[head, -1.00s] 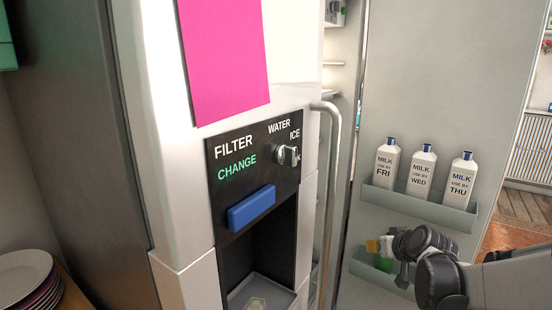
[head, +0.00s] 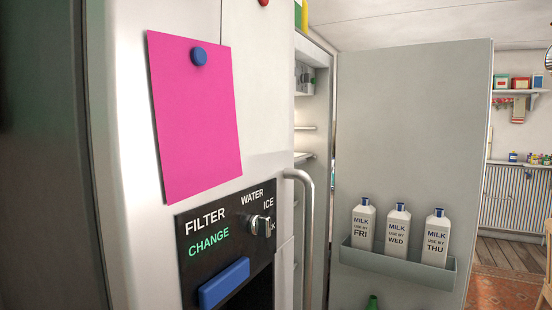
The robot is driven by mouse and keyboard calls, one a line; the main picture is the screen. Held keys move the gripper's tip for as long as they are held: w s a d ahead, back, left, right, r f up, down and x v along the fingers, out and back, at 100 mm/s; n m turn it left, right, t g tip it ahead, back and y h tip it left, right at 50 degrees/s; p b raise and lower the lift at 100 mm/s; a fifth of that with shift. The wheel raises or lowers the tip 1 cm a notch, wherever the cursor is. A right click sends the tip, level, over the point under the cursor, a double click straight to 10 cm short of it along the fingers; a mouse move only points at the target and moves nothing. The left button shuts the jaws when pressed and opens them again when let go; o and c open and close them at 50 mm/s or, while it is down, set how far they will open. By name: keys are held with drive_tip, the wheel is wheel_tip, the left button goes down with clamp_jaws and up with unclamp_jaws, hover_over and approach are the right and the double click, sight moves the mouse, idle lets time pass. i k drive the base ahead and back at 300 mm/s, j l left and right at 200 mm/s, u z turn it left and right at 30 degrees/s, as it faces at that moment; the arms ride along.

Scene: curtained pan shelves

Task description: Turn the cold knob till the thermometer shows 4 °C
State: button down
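The fridge's right-hand door (head: 415,130) stands open, and a narrow strip of the lit inside shows beyond the near white front. High in that strip is a small grey fitting (head: 304,76) with a green spot; it is too small to tell whether it holds the cold knob or the thermometer. No temperature reading can be made out. A silver knob (head: 260,226) sits on the black dispenser panel (head: 190,262), beside the words WATER and ICE. My gripper is not in view.
The vertical door handle (head: 307,240) juts out from the near front. A bin (head: 395,264) on the open door holds three milk bottles (head: 397,232). A blue lever (head: 224,282) and a pink sheet (head: 195,120) are on the near front. Shelves (head: 520,92) stand in the room behind.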

sight(306, 78)
drive_tip(key=i+l+u, duration=0.1)
drive_tip(key=l+u, duration=0.35)
drive_tip(key=l, duration=0.25)
drive_tip(key=l+u, duration=0.45)
drive_tip(key=l, duration=0.25)
drive_tip(key=k+l+u, duration=0.1)
drive_tip(key=l+u, duration=0.4)
drive_tip(key=l, duration=0.15)
